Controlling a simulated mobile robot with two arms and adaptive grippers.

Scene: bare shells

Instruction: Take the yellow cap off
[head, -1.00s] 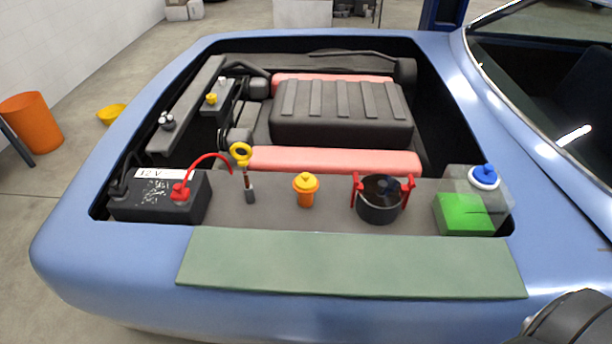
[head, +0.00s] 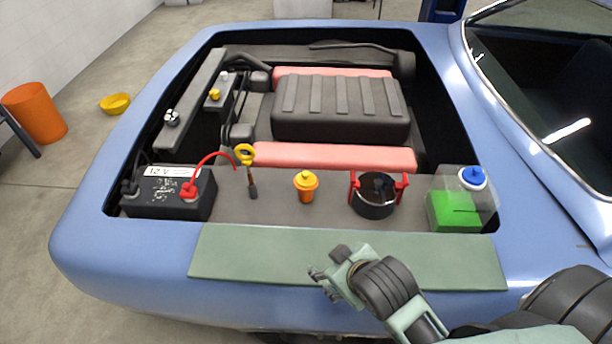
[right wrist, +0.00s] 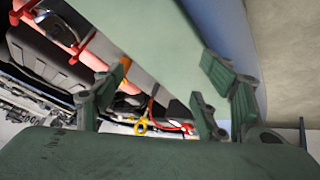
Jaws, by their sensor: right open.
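A small orange container with a yellow cap (head: 305,177) stands upright on the grey shelf at the front of the engine bay in the head view. Another small yellow cap (head: 214,95) sits on a dark narrow part farther back left. My right gripper (head: 322,282) is over the green mat, in front of and below the orange container in the picture, apart from it. In the right wrist view its fingers (right wrist: 155,98) are spread with nothing between them. My left gripper is not in view.
A black battery (head: 170,205) with a red cable stands left, beside a yellow-ringed dipstick (head: 245,154). A black pot with red clamps (head: 376,195) and a clear tank with green contents and a blue cap (head: 472,178) stand right. The green mat (head: 240,255) covers the front edge.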

